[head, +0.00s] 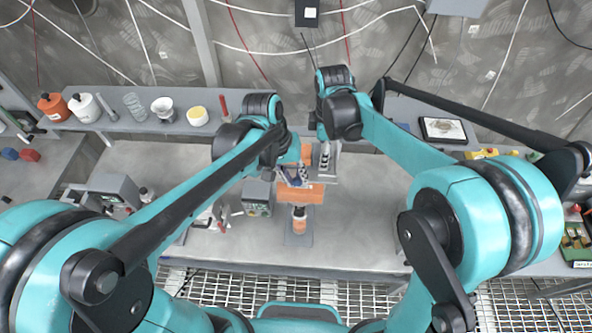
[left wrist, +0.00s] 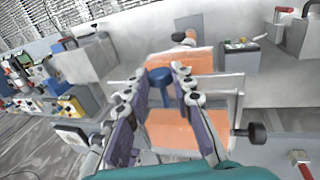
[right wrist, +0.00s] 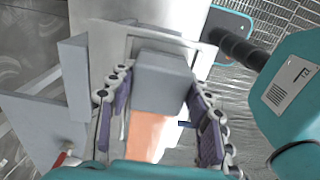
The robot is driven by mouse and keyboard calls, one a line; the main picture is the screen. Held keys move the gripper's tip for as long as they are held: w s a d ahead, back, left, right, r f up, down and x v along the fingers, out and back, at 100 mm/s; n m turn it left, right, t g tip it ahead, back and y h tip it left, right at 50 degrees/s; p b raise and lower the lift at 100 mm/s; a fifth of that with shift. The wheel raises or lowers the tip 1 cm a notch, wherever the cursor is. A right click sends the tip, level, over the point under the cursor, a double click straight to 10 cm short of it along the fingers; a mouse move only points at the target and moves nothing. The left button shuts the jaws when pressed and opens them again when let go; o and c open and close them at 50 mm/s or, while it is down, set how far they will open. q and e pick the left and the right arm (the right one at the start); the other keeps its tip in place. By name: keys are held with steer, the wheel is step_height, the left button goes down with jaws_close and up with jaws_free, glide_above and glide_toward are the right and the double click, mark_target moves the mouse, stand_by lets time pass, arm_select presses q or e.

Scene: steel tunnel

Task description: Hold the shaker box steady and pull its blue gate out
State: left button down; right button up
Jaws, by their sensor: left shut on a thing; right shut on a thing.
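The shaker box (head: 302,194) has orange panels and a pale frame, and stands near the middle of the bench. Its orange panels also show in the left wrist view (left wrist: 178,132) and the right wrist view (right wrist: 143,135). The blue gate's round-topped handle (left wrist: 161,84) stands between the fingers of my left gripper (left wrist: 156,77), which is shut on it. My right gripper (right wrist: 161,77) is shut on a grey block-like part of the box (right wrist: 163,80). In the head view, both arms and hands cover part of the box.
A grey device (head: 258,197) stands just left of the box. A back shelf (head: 150,124) carries an orange pot (head: 53,107), a white pot (head: 84,107) and other small items. A framed picture (head: 443,130) lies at right. The bench front is mostly clear.

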arm_select(q)
steer(key=c, duration=1.3)
jaws_free()
steer(key=shift+o, duration=0.2)
steer(key=shift+w, duration=0.1)
steer(key=v, duration=1.2)
